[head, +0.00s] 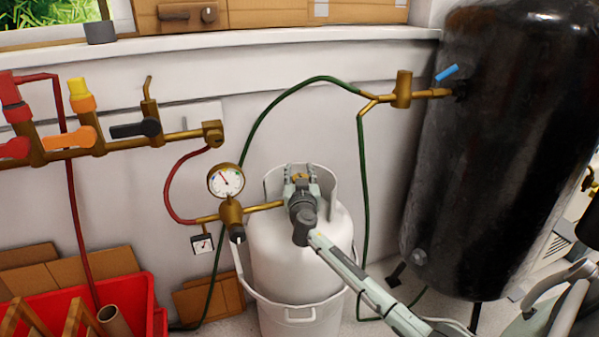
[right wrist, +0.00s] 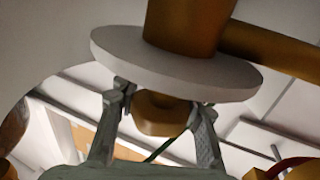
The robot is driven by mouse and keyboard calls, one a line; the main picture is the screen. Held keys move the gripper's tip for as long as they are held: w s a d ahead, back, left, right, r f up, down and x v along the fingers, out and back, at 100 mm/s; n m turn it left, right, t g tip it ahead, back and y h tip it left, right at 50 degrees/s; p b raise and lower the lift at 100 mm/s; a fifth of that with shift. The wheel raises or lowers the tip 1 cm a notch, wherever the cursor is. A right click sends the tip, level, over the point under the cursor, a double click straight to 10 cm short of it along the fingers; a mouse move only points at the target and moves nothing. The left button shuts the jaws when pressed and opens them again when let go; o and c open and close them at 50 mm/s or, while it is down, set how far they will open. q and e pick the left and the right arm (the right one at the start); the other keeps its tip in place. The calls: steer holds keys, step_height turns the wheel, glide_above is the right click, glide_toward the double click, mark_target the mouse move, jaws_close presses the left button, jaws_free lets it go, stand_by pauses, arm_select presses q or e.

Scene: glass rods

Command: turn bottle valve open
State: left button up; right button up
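My right gripper (head: 299,180) is at the bottle's top, inside the collar, and covers most of the brass valve there. In the right wrist view my two right fingers (right wrist: 160,100) stand apart, with a brass knob (right wrist: 158,118) showing between them. A pale round disc (right wrist: 175,68) lies just above the fingertips, with a brass body (right wrist: 190,20) above it. I cannot tell whether the fingers touch the knob or disc. My left gripper is not in view.
A brass regulator (head: 231,213) with a round gauge (head: 226,181) sits left of the bottle. A brass manifold (head: 70,150) with coloured handles runs along the wall. A large black tank (head: 490,150) stands right. A red crate (head: 140,290) is lower left. A green hose (head: 262,120) arches behind.

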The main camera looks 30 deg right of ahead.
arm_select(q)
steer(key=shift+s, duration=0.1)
arm_select(e)
steer(key=c, duration=0.5)
steer(key=shift+c, duration=0.4)
